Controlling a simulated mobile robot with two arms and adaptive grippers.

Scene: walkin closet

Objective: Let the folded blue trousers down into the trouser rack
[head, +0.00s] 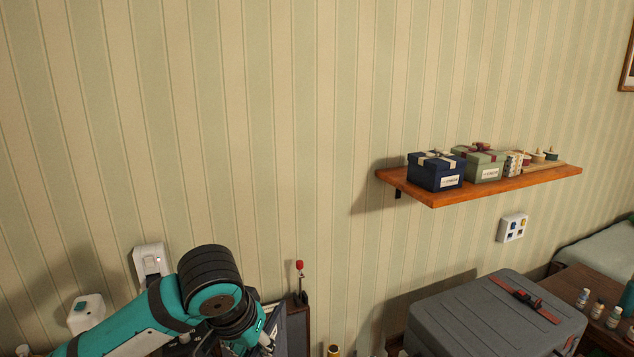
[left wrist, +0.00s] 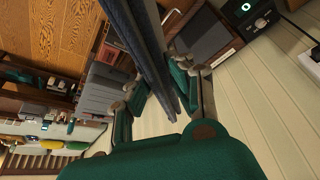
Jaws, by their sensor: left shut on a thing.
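In the left wrist view my left gripper (left wrist: 163,88) is shut on the folded blue trousers (left wrist: 150,48). They show as a long, narrow, dark blue-grey strip between the two green fingers, running to the top edge. In the head view my teal left arm enters at the bottom left. Its gripper end is low in that picture and mostly cut off by the bottom edge. I cannot clearly make out the trouser rack in either view. My right gripper is in neither view.
A wall shelf (head: 505,184) holds a navy gift box (head: 436,171) and a green gift box (head: 481,165). A grey case (head: 492,315) with a red strap stands below it. Small bottles (head: 597,309) stand at the right. White wall sockets (head: 150,261) are close behind my left arm.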

